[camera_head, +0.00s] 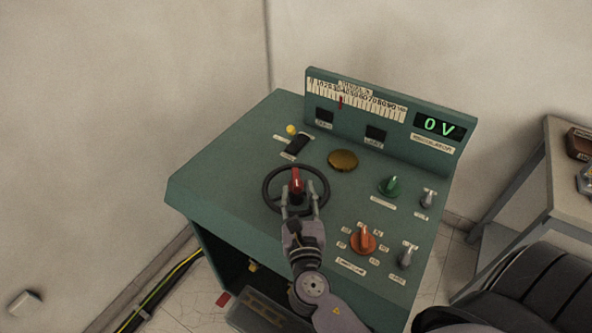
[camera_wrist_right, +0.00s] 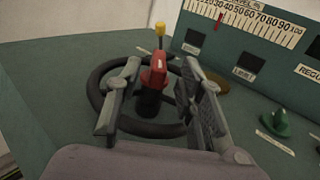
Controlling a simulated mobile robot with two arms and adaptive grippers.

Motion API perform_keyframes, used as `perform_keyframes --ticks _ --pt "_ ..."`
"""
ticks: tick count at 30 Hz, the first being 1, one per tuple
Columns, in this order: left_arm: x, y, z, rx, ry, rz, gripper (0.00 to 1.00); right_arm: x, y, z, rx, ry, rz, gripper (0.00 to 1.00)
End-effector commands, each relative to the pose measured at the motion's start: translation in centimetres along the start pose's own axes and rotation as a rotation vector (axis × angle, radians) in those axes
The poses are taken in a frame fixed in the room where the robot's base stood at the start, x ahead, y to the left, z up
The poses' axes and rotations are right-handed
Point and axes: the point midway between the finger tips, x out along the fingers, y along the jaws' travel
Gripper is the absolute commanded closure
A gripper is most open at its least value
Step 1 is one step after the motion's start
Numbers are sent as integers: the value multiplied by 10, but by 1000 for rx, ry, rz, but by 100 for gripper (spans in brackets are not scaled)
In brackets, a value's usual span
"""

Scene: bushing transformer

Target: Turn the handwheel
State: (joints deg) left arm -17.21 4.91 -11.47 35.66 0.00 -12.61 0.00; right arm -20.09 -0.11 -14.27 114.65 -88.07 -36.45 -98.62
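The handwheel (camera_head: 269,197) is a dark ring on the sloped top of a green control desk, with a red part (camera_head: 295,181) at its middle. My right gripper (camera_head: 300,190) reaches over the near side of the wheel. In the right wrist view, its two grey fingers (camera_wrist_right: 162,88) are apart, one on each side of the red part (camera_wrist_right: 155,72), with gaps showing. The wheel (camera_wrist_right: 95,97) shows behind and below the fingers. Whether a finger touches the rim is unclear. My left gripper is not in view.
The green desk (camera_head: 225,165) also carries a brass disc (camera_head: 343,160), a green knob (camera_head: 390,185) and an orange knob (camera_head: 363,240). Its back panel has a scale with a red pointer (camera_head: 340,102) and a display (camera_head: 439,126) reading 0 V. A table (camera_head: 545,160) stands at right.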

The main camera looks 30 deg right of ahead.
Motion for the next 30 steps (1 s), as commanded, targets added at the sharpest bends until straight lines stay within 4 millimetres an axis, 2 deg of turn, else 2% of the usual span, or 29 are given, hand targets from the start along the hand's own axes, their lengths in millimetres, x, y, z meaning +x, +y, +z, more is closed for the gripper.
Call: perform_keyframes --ticks 1,3,10,15,21,30 --pt "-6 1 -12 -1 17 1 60 12 0 4 -1 -2 0 65" --pt "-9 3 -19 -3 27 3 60 25 0 3 -1 -2 0 65" --pt "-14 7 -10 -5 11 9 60 52 0 1 0 -1 0 65" --pt "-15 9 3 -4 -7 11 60 57 0 0 0 0 1 65" --pt "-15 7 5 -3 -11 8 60 57 0 0 0 0 1 65" --pt "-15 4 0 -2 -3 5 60 57 0 0 0 0 1 84"
